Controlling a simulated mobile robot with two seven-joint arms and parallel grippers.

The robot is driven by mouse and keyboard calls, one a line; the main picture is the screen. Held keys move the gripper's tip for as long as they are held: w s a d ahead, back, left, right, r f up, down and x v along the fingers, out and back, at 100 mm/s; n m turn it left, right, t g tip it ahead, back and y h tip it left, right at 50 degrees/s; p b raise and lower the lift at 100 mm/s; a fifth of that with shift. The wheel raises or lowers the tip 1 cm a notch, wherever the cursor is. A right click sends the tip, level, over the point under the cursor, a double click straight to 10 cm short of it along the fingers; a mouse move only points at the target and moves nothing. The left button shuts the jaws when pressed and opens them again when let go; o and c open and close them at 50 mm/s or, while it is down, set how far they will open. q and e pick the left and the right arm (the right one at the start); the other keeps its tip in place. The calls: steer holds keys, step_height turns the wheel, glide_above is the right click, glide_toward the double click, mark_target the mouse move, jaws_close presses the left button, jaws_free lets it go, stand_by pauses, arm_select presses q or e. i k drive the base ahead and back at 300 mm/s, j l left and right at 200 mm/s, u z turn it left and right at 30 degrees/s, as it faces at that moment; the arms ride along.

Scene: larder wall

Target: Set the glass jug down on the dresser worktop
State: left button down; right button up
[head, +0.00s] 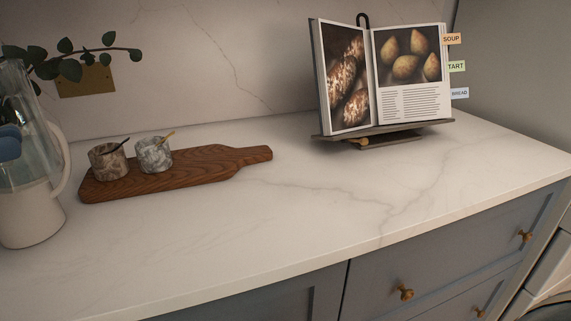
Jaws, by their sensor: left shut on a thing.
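The glass jug (33,205) stands upright at the left edge of the head view, partly cut off. Its upper part is clear and its lower part looks pale cream. Its handle is on the right side. Its base is over the dresser worktop (300,220), a white veined slab; I cannot tell for certain whether it touches. My left gripper (9,143) shows only as blue-grey fingertips at the left edge, shut on the jug at mid-height. The rest of it is out of frame. My right gripper is not in view.
A wooden board (205,168) with two small stone pots (108,162) (154,155) lies just right of the jug. An open cookbook (385,80) stands on a stand (385,137) at the back right. The middle and front of the worktop are clear.

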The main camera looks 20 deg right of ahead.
mark_target(399, 188)
steer(key=l+u, duration=0.1)
steer(key=l, duration=0.9)
steer(key=k+l+u, duration=0.15)
steer(key=l, duration=0.3)
steer(key=l+u, duration=0.1)
steer(key=l, duration=0.4)
steer(key=k+l+u, duration=0.1)
steer(key=l, duration=0.4)
steer(key=k+l, duration=0.1)
steer(key=l, duration=0.35)
steer(key=u, duration=0.05)
